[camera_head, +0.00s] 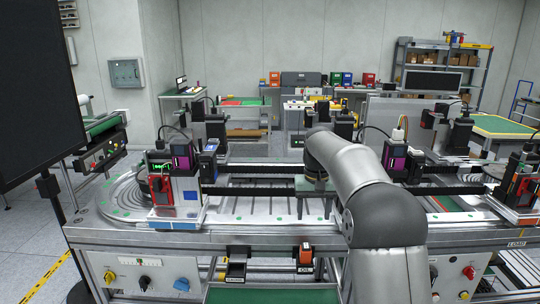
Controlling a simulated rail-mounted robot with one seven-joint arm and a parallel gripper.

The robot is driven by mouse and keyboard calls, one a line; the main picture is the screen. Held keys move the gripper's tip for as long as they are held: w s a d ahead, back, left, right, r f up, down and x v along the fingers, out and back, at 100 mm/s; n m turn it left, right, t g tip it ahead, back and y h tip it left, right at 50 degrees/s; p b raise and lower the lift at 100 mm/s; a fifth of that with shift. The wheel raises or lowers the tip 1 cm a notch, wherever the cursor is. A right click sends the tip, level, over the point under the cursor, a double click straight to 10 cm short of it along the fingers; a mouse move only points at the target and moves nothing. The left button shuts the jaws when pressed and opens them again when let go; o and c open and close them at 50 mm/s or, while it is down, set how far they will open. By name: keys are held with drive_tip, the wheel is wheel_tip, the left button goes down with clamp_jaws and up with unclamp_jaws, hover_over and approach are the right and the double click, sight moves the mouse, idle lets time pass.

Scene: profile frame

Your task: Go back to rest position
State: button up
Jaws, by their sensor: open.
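My arm rises from the bottom right of centre, bends at a dark grey elbow and reaches left and forward over the bench. My gripper (313,206) points down at its end, above the middle of the metal bench top (250,208). Its two dark fingers look spread apart, with nothing seen between them. The fingertips are small against the bench, and I cannot tell their exact height above it.
Dark rails (245,190) cross the bench on both sides of my gripper. A machine unit with a red device (160,189) stands left; another unit (518,188) stands right. A dark screen (38,95) fills the upper left. Shelves (440,62) stand at the back.

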drive_tip(key=s+f, duration=0.2)
drive_tip(key=s, duration=1.1)
drive_tip(key=s+f, duration=0.3)
drive_tip(key=s, duration=0.9)
drive_tip(key=s+f, duration=0.3)
drive_tip(key=s, duration=1)
drive_tip(key=shift+s+n, duration=0.3)
